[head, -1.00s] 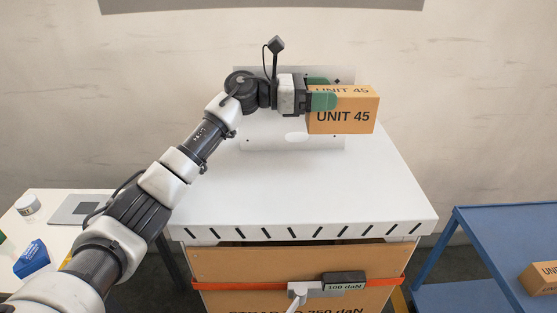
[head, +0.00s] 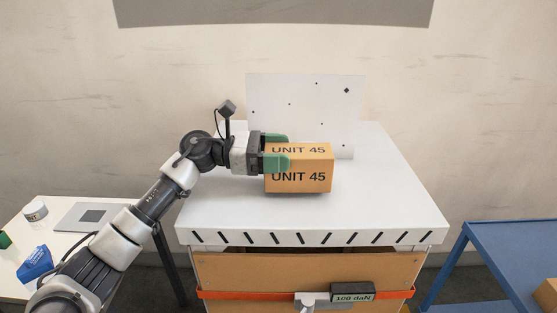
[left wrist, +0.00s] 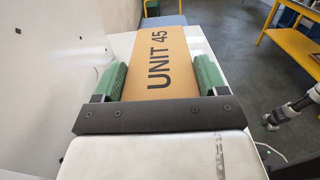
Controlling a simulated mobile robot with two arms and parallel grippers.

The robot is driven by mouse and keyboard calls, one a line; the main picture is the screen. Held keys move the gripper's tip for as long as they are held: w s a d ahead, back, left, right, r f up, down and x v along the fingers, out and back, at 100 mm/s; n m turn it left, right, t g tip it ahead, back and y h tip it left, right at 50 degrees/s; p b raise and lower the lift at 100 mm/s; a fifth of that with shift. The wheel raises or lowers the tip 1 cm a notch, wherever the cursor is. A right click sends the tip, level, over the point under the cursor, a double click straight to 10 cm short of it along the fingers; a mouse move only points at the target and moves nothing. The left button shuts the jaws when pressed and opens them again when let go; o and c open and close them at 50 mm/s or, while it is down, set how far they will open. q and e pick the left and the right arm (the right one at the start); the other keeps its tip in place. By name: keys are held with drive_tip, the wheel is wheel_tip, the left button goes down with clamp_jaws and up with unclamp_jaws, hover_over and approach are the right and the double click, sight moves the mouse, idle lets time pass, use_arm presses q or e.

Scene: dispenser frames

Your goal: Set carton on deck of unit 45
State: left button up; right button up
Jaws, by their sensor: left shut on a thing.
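The carton (head: 298,178), an orange-brown box printed UNIT 45 on its top and front, is upright in my left gripper (head: 275,150). The gripper's green fingers are shut on its left end. The carton also shows in the left wrist view (left wrist: 160,55) between both fingers (left wrist: 160,80). It is over the middle of the white deck (head: 380,205), low near its surface. I cannot tell whether its underside touches. In the left wrist view, part of what looks like my right arm shows at the right edge; its gripper is not clear.
A white upright plate (head: 310,95) stands at the deck's back, behind the carton. The deck's front and right are clear. A blue table (head: 520,245) stands at right with another box (head: 547,295). A white side table (head: 70,215) at left holds small items.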

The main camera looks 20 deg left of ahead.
use_arm(q)
drive_tip(key=shift+f, duration=0.55)
drive_tip(key=shift+f+b, duration=0.15)
drive_tip(key=shift+b, duration=0.15)
drive_tip(key=o, duration=1.2)
use_arm(e)
drive_tip(key=shift+s+f, duration=0.4)
